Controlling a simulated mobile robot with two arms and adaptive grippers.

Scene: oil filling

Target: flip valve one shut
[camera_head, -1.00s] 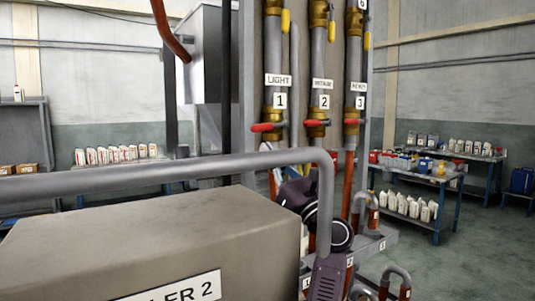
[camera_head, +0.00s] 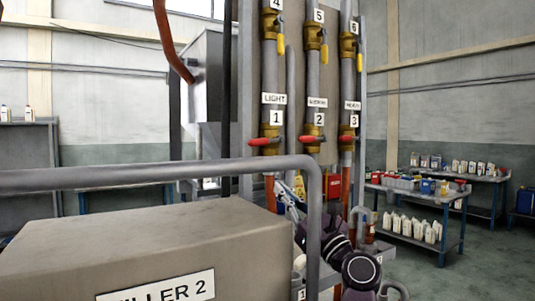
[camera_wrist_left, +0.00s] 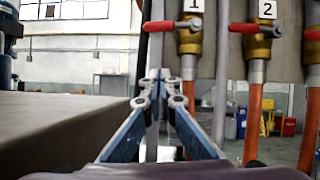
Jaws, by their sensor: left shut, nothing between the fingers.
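Valve one (camera_head: 271,135) is a brass valve on the pipe under the LIGHT label and number 1. Its red lever (camera_head: 260,141) lies sideways, across the pipe, pointing left. In the left wrist view valve one (camera_wrist_left: 190,40) is at the top, with its red lever (camera_wrist_left: 160,26) sticking out to the left. My left gripper (camera_head: 283,187) is below valve one in the head view, partly behind a grey rail. In the wrist view the left gripper (camera_wrist_left: 155,76) has its fingertips together and empty, below the lever and apart from it. My right gripper is not in view.
Valve two (camera_head: 319,133) and valve three (camera_head: 348,133) stand to the right, also with red levers. Yellow-levered valves are above. A grey rail (camera_head: 150,175) and the box labelled FILLER 2 (camera_head: 150,250) fill the near left. Shelves with bottles (camera_head: 413,228) stand at the right.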

